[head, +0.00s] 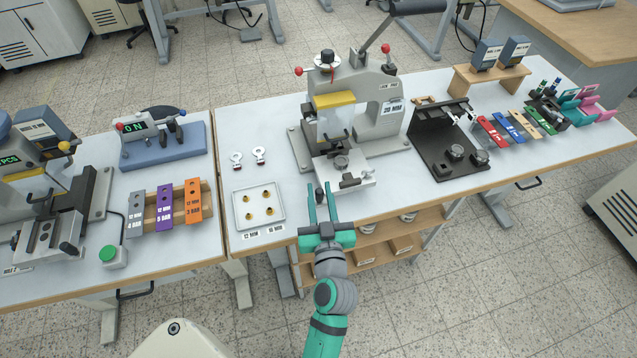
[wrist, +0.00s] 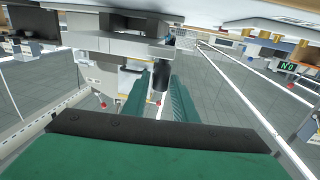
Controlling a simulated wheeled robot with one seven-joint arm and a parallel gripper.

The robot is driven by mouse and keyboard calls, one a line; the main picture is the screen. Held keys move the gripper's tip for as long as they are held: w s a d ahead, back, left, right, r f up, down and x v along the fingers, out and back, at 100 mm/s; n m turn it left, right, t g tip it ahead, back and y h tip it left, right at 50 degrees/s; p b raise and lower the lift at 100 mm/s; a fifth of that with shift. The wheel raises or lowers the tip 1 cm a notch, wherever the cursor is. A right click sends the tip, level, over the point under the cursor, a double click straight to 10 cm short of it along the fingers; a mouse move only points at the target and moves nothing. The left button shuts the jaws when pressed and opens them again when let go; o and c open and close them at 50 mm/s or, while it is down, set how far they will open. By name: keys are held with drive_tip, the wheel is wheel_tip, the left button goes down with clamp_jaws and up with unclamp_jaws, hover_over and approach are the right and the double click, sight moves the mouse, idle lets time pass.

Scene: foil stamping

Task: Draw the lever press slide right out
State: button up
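The lever press (head: 352,100) stands in the middle of the bench, grey with a yellow strip and red-knobbed levers. Its slide (head: 362,172) is a light plate at the foot of the press, towards me, with a dark handle (head: 350,182) at its front end. In the wrist view, a dark cylinder (wrist: 160,77) shows between the spread fingers (wrist: 160,98). I cannot tell whether anything touches it.
A tray (head: 237,206) with brass pieces lies left of the press. A black fixture (head: 430,150) and a rack of coloured bars (head: 492,132) stand to the right. Wooden shelves (head: 400,252) sit below the bench edge, right of my arm.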

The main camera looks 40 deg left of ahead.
drive_tip(key=v, duration=0.7)
idle(0.5)
drive_tip(key=s+d+f+m+t+h, duration=0.1)
drive_tip(key=s+d+f+m+h, duration=0.25)
drive_tip(key=d, duration=0.35)
drive_tip(key=s+d+f+m+t+h, duration=0.1)
drive_tip(key=s+d+f+m+h, duration=0.1)
drive_tip(key=s+d+h, duration=0.35)
drive_tip(key=s+d+f+m+h, duration=0.2)
drive_tip(key=s+d+f, duration=0.1)
drive_tip(key=d, duration=0.5)
drive_tip(key=s+d+r+m+h, duration=0.1)
drive_tip(key=s+d+r, duration=0.2)
drive_tip(key=s, duration=0.5)
drive_tip(key=shift+t+h, duration=0.3)
drive_tip(key=shift+h, duration=0.1)
